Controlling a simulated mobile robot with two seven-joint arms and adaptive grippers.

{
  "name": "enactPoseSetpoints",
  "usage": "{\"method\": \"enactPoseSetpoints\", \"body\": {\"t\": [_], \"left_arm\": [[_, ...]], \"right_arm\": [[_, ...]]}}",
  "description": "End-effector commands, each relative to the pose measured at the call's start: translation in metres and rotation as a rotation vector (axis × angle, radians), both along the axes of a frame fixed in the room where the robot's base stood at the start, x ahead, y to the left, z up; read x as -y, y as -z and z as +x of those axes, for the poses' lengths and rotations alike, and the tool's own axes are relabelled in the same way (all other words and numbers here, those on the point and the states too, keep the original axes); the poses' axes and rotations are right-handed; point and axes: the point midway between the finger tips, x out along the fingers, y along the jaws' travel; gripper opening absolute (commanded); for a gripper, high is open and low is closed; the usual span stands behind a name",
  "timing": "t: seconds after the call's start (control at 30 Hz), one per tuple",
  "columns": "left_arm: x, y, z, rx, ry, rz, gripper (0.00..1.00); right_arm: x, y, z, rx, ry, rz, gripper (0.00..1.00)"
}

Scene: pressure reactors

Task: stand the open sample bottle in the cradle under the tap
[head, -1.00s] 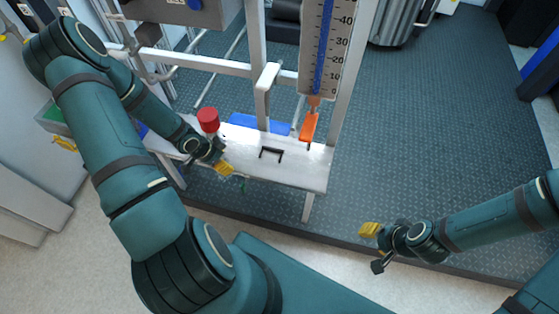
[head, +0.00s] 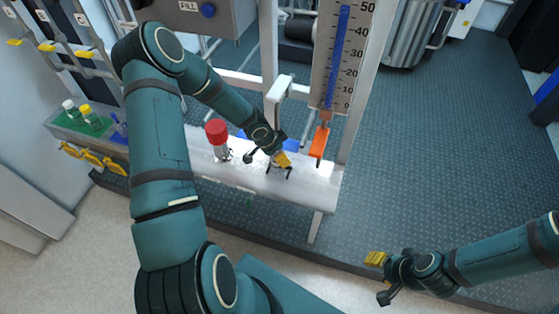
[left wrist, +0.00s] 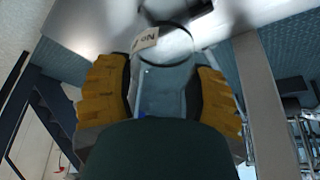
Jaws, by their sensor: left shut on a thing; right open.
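My left gripper (head: 283,159) is shut on the sample bottle, at the black cradle (head: 288,174) on the white shelf. In the left wrist view the clear bottle (left wrist: 165,92) lies between the two yellow finger pads, with a dark curved rim beyond it. The head view mostly hides the bottle behind the gripper. I cannot tell whether it rests in the cradle. The pale tap arm (head: 277,95) hangs above the gripper. My right gripper (head: 377,259) is open and empty, low on the right, away from the shelf.
A red cap (head: 217,132) sits on a small body on the shelf, left of my left gripper. An orange handle (head: 319,141) hangs under the scale (head: 340,55) at right. A green tray (head: 75,124) with bottles stands at far left.

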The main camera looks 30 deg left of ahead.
Motion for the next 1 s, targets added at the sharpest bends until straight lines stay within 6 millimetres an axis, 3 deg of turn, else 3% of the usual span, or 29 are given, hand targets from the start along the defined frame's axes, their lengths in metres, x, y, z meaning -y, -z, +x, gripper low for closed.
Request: {"method": "enactPoseSetpoints", "body": {"t": [0.27, 0.67, 0.7, 0.73, 0.77, 1.0], "left_arm": [[0.000, 0.035, 0.000, -0.001, 0.000, 0.001, 0.19], [0.000, 0.039, 0.000, 0.001, -0.001, -0.001, 0.19], [0.000, 0.037, 0.000, 0.000, -0.001, 0.000, 0.74], [0.000, 0.037, -0.001, 0.000, -0.001, 0.000, 0.85], [0.000, 0.037, -0.001, 0.000, -0.001, 0.000, 0.89], [0.000, 0.037, -0.001, 0.000, -0.001, 0.000, 0.89]], "right_arm": [[0.000, 0.019, 0.003, 0.008, 0.002, -0.001, 0.47], [0.001, 0.022, 0.004, 0.010, 0.003, -0.001, 0.47], [0.001, 0.021, 0.004, 0.009, 0.003, -0.002, 0.47], [0.001, 0.021, 0.004, 0.009, 0.003, -0.002, 0.47], [0.001, 0.021, 0.004, 0.009, 0.003, -0.002, 0.47], [0.001, 0.021, 0.004, 0.010, 0.003, -0.001, 0.47]]}}
